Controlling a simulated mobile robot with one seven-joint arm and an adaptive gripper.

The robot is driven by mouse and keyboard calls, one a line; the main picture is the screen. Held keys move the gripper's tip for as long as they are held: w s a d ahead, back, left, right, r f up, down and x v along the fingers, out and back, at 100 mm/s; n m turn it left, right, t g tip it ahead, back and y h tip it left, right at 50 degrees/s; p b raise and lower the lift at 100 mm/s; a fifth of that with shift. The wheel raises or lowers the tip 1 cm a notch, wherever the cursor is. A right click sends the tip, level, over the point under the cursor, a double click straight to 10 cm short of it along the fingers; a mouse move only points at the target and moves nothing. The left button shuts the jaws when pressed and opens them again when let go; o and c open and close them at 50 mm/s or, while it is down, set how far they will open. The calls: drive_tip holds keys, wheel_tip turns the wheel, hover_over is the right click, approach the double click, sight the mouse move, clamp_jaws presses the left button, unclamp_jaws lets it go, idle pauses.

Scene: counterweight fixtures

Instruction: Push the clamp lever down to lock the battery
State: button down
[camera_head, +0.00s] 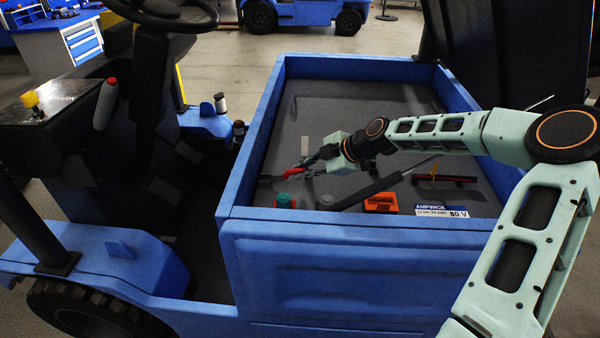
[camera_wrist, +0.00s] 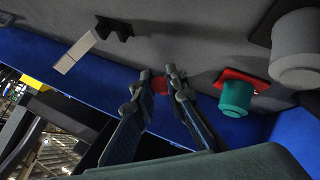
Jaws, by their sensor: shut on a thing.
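The clamp lever's red handle (camera_head: 294,172) shows in the head view near the left inner wall of the blue bay, with a dark bar running left from it. My gripper (camera_head: 307,163) is at its right end. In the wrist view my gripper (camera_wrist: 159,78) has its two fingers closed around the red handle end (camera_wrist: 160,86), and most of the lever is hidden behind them. How far the lever is tilted cannot be told. The grey battery top (camera_head: 345,110) fills the bay, with a label (camera_head: 441,211) reading 80 V at its front.
A green knob (camera_head: 284,200) and a grey knob (camera_head: 327,202) stand at the front, close to my gripper. A black bar (camera_head: 385,184) slants up beside an orange block (camera_head: 381,202). The blue bay rim (camera_head: 262,140) encloses the area. The battery top's back is mostly clear.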

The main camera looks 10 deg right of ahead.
drive_tip(key=shift+d+f+t+y+b, duration=0.3)
drive_tip(key=shift+f+y+b, duration=0.45)
drive_tip(key=shift+b, duration=0.3)
drive_tip(key=c, duration=1.9)
unclamp_jaws()
drive_tip(key=shift+c, duration=0.2)
drive_tip(key=v, duration=1.2)
drive_tip(key=shift+a, duration=0.15)
